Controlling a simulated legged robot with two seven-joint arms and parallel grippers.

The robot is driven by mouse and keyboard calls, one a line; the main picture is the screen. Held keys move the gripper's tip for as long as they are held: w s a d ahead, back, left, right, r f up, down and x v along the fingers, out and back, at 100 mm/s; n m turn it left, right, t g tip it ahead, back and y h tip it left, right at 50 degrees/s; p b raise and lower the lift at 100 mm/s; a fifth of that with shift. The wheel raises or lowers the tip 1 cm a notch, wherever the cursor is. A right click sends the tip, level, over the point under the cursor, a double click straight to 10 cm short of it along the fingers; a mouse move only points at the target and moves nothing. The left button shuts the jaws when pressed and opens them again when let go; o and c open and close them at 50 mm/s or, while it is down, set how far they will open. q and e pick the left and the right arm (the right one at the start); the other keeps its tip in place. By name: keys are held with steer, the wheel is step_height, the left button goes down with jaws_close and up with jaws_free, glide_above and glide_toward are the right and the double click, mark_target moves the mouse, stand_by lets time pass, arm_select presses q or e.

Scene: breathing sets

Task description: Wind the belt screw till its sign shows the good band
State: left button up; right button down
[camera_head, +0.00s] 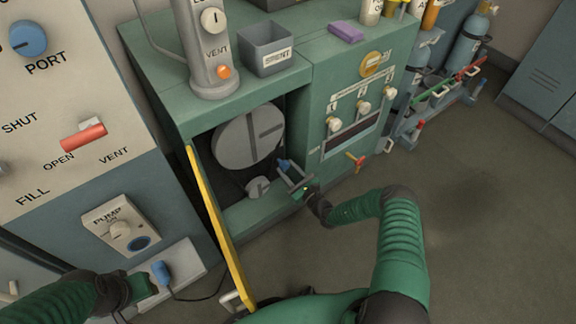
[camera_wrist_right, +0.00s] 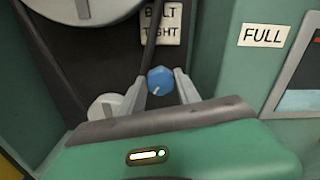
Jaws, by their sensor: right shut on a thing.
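The belt screw is a blue knob with a white pointer line; it shows in the right wrist view (camera_wrist_right: 160,80) and small in the head view (camera_head: 284,165). My right gripper (camera_head: 290,172) reaches into the green cabinet's open bay from the right and is shut on the knob, a finger on each side. The sign (camera_wrist_right: 160,36) above the knob reads "BELT TIGHT", its top near the picture edge. A dark belt runs by the large grey wheel (camera_head: 248,138) and small wheel (camera_head: 258,187). My left gripper (camera_head: 143,287) is low at left, beside a blue corded piece; its fingers are unclear.
A yellow-edged door (camera_head: 216,225) stands open at the bay's left. The green cabinet (camera_head: 330,55) carries a grey SPENT bin (camera_head: 266,50) and a vent column (camera_head: 208,60). White knobs and a red-handled valve (camera_head: 355,161) are right of the bay. Floor at right is clear.

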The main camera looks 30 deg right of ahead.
steer(key=shift+r+n+p, duration=0.1)
steer(key=shift+n+p, duration=0.75)
steer(key=shift+n, duration=0.25)
steer(key=shift+n+p, duration=0.45)
steer(key=shift+n, duration=0.25)
steer(key=shift+f, duration=0.2)
steer(key=shift+s+a, duration=0.1)
steer(key=c, duration=0.9)
jaws_free()
steer(key=shift+s+d+p, duration=0.4)
steer(key=shift+s+p, duration=0.55)
steer(key=shift+s, duration=1.8)
steer(key=shift+s+d+p, duration=0.4)
steer(key=shift+s+p, duration=0.6)
steer(key=shift+s, duration=1.8)
steer(key=shift+s+d+p, duration=0.4)
steer(key=shift+s+p, duration=0.55)
steer(key=shift+s, duration=1.8)
